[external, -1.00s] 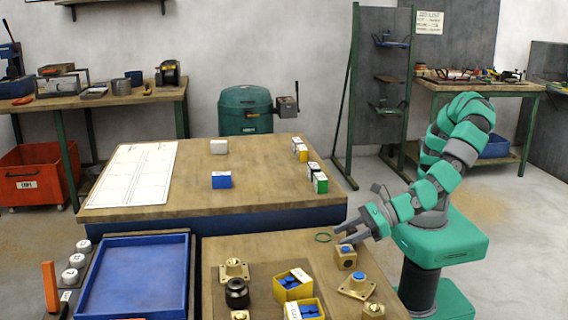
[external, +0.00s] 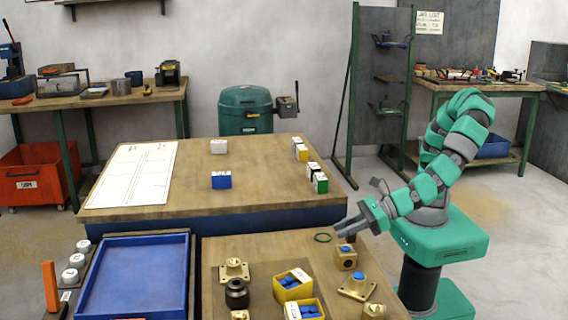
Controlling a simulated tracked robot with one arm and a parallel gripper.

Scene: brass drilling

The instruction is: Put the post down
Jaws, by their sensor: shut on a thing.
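My gripper (external: 343,229) is at the far right edge of the near bench, a little above the brass block with a blue top (external: 346,259). Its fingers point left and are shut on the post. The post is too small or too hidden between the fingers to make out its shape. The gripper is apart from the block, and the bench top below it is partly clear.
Brass flanges (external: 357,287), yellow boxes with blue pieces (external: 292,286) and a black cylinder (external: 237,293) crowd the near bench (external: 245,246). A blue tray (external: 133,278) stands left. The far table (external: 265,172) has free room.

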